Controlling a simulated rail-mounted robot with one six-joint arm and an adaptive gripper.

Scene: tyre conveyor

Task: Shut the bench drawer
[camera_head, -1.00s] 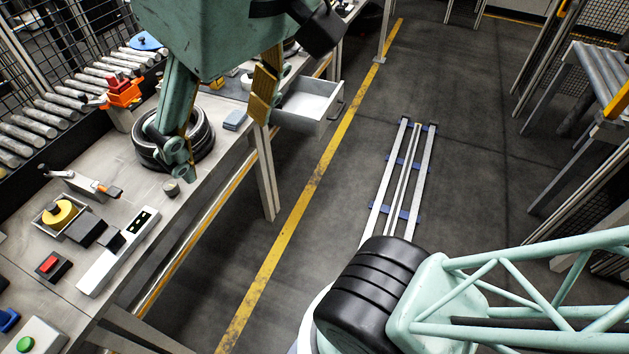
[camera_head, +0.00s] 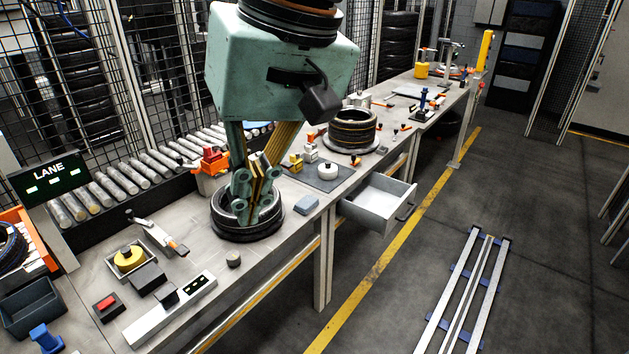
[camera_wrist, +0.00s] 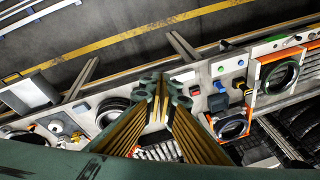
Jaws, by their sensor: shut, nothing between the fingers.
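The bench drawer (camera_head: 376,204) is a pale grey open box pulled out from the front of the bench, with a dark handle on its outer end. I see no contents in it. It also shows at the left edge of the wrist view (camera_wrist: 30,94). My gripper (camera_head: 257,213) points down over the bench top, left of the drawer and apart from it. Its fingers are together and empty, in front of a black tyre (camera_head: 247,221) in the head view. In the wrist view the fingertips (camera_wrist: 164,88) show near the middle.
A blue-grey block (camera_head: 306,204) lies on the bench between my gripper and the drawer. A tyre stack (camera_head: 353,130) stands farther along the bench. A bench leg (camera_head: 323,265) is left of the drawer. The floor in front of the drawer is clear up to the rails (camera_head: 467,290).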

